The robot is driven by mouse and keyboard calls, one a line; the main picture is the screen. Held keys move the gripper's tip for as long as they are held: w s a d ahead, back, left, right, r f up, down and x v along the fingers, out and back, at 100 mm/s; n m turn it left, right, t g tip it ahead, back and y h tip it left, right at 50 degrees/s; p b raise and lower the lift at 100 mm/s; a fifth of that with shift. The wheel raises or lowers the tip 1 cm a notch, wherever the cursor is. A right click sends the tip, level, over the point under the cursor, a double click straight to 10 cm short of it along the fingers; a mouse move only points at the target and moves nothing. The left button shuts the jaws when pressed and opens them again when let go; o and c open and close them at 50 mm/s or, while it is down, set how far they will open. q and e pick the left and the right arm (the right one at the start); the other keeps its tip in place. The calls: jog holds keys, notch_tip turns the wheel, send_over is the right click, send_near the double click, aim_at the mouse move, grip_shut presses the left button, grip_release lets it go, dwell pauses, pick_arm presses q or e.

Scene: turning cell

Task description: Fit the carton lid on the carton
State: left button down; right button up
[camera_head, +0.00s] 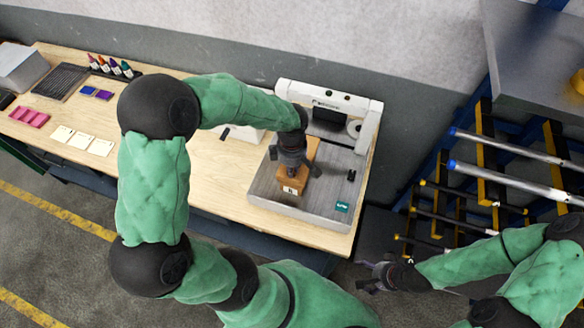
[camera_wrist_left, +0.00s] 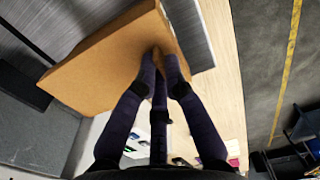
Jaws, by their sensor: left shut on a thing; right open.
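My left gripper (camera_head: 291,172) is over the grey machine bed at the right end of the table, shut on a brown cardboard piece that I take to be the carton lid (camera_wrist_left: 115,58). In the left wrist view its fingers (camera_wrist_left: 163,58) pinch the edge of this flat, thin-sided piece. In the head view, brown cardboard with a small label on its front, seemingly the carton (camera_head: 290,187), shows under the gripper. The gripper hides much of it, and I cannot tell where lid and carton meet. My right gripper (camera_head: 374,277) is open and empty, low beside the table.
The grey-and-white machine (camera_head: 330,205) has a raised back and a small dark knob at right. Pens (camera_head: 110,66), white cards (camera_head: 80,140) and trays lie at the table's left. A rack with metal bars (camera_head: 510,150) stands at right.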

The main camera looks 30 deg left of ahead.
pick_arm(q)
jog(key=shift+f+b, duration=0.55)
jog(key=shift+b, duration=0.2)
dwell(0.7)
jog(key=shift+b, duration=0.5)
dwell(0.8)
jog(key=shift+f+b, duration=1.25)
jog(key=shift+b, duration=0.15)
dwell(1.2)
jog(key=shift+f+b, duration=0.15)
jog(key=shift+b, duration=0.2)
dwell(0.6)
dwell(0.4)
jog(key=c, duration=0.8)
grip_release()
